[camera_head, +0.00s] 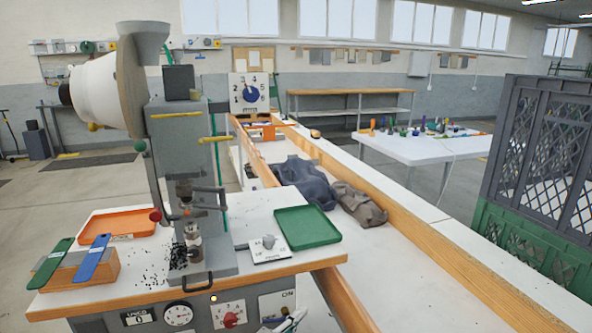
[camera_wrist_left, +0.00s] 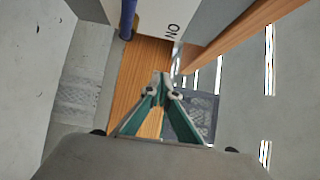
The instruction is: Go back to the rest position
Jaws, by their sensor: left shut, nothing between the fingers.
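My left gripper (camera_head: 293,319) shows only as a small part at the bottom edge of the head view, in front of the press table's control panel (camera_head: 230,314). In the left wrist view its teal fingers (camera_wrist_left: 161,80) meet at the tips with nothing between them. The panel's corner with the ON marking (camera_wrist_left: 172,28) is just beyond the fingertips in that view. My right gripper is in neither view. The eyelet press (camera_head: 185,130) stands on the table at the left, apart from the gripper.
On the press table are an orange tray (camera_head: 118,224), a green tray (camera_head: 306,228) and a wooden block (camera_head: 92,270) with blue and green strips. Grey cloths (camera_head: 303,180) lie in the long bench at the right. A dark crate (camera_head: 545,160) sits on a green one (camera_head: 535,250).

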